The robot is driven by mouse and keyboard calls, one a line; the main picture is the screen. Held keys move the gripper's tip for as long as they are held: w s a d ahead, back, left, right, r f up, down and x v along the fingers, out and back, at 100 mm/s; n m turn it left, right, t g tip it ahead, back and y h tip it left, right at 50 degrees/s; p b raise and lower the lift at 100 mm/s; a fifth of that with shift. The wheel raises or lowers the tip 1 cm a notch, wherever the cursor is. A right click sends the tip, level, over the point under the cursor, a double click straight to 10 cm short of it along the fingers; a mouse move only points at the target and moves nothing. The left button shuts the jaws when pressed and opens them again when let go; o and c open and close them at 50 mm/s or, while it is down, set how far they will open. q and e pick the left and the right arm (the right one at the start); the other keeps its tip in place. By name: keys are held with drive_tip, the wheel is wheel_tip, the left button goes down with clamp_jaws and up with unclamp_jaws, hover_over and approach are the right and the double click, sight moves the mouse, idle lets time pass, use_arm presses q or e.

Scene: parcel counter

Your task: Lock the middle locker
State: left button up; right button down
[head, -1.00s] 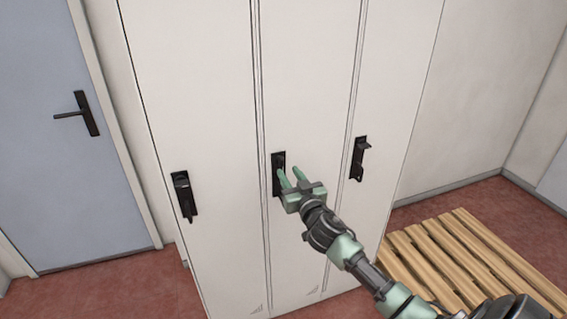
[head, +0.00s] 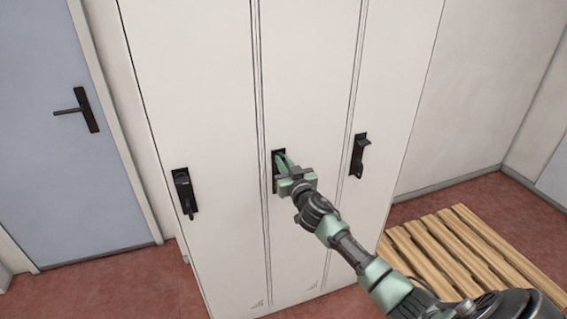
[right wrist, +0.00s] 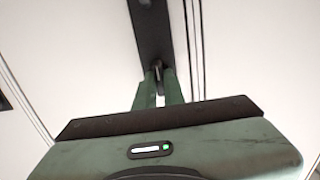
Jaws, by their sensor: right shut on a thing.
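The middle locker (head: 304,90) is a tall white door, closed, between two similar doors. Its black lock plate (head: 278,155) is mostly hidden behind my right gripper (head: 282,160) in the head view. In the right wrist view the dark plate (right wrist: 151,32) runs down from the top, and a small dark handle part (right wrist: 158,72) sits between the green fingertips. My right gripper (right wrist: 160,88) is shut on that handle part. Whether the latch is turned is hidden by the fingers. My left gripper is not in view.
The left locker has a black latch (head: 184,192) and the right locker has another (head: 359,157). A blue door (head: 60,150) with a black handle stands at the left. A wooden slatted pallet (head: 450,250) lies on the red floor at the lower right.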

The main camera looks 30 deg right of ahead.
drive_tip(key=shift+a+f+n+b, duration=0.1)
drive_tip(key=shift+n+b, duration=0.1)
drive_tip(key=shift+n, duration=4.25)
drive_tip(key=shift+a+f+n+b, duration=0.1)
drive_tip(key=shift+n+b, duration=0.05)
drive_tip(key=shift+n, duration=4.3)
drive_tip(key=c, duration=1.5)
unclamp_jaws()
